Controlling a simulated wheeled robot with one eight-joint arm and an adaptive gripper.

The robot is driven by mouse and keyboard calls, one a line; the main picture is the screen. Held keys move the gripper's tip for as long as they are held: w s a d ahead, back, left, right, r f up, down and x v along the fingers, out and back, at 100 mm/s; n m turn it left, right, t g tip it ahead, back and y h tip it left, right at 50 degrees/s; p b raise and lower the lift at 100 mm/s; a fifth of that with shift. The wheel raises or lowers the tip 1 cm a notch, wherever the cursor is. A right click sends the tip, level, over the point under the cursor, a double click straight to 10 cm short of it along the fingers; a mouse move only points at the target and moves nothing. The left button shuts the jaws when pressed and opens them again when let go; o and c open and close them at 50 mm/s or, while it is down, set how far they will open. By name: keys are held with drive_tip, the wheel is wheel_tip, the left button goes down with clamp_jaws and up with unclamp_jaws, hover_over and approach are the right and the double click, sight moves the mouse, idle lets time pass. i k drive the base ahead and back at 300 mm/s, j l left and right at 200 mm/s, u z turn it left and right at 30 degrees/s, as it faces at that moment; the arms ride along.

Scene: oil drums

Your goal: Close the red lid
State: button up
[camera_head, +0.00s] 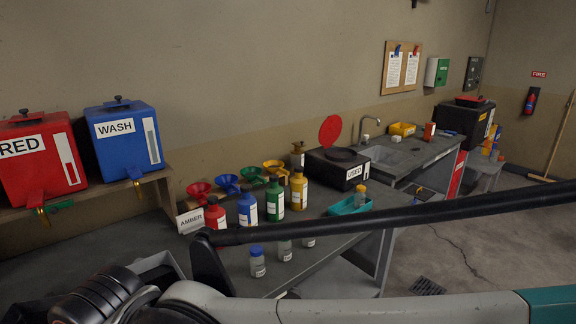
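The red lid (330,130) is a round disc standing raised, nearly upright, at the back of a black box (320,168) labelled USED. A dark round top or opening (342,155) shows on the box in front of the lid. The box stands on the grey bench near the middle of the view. Nothing touches the lid. Parts of my arm cross the foreground, well in front of the box. I cannot make out my gripper's fingertips in this view.
Red, blue, green and yellow bottles (247,208) with funnels stand left of the box. A teal tray (348,205) lies in front of it, clear bottles (257,262) at the bench front. A sink (385,152) lies right. Floor at right is mostly clear.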

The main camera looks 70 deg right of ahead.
sight(330, 131)
drive_tip(key=z, duration=2.8)
